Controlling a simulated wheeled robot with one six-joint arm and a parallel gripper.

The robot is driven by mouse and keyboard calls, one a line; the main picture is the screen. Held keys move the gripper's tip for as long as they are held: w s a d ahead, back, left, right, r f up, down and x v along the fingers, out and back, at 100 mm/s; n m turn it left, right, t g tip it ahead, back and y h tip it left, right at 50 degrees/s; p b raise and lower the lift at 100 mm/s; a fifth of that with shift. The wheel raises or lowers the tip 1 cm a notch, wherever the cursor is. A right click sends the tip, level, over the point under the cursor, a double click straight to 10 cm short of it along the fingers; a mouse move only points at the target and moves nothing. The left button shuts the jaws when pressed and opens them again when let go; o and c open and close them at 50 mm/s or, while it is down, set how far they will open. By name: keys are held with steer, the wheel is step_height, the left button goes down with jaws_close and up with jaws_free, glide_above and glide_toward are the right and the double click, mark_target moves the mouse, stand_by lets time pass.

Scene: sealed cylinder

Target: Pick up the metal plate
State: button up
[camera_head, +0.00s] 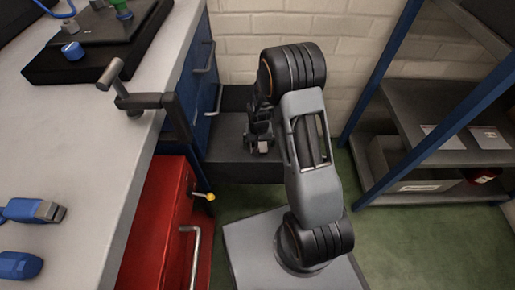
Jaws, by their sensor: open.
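My gripper (259,148) hangs below the black wrist of my arm, in front of the dark grey box by the wall. It is small and dark in this view; its jaws are open and nothing shows between them. I cannot pick out the metal plate for certain. Two thin, pale flat pieces (490,138) lie on the middle shelf at the right, well away from my gripper; I cannot tell whether either is the plate.
A grey workbench (82,150) fills the left, with a clamp (146,100) on its edge and blue-handled tools (35,211). A red drawer cabinet (158,225) stands below. A blue-framed shelf rack (383,80) stands right. Green floor (410,245) is free between.

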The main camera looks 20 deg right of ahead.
steer(key=shift+f, duration=0.25)
steer(key=c, duration=1)
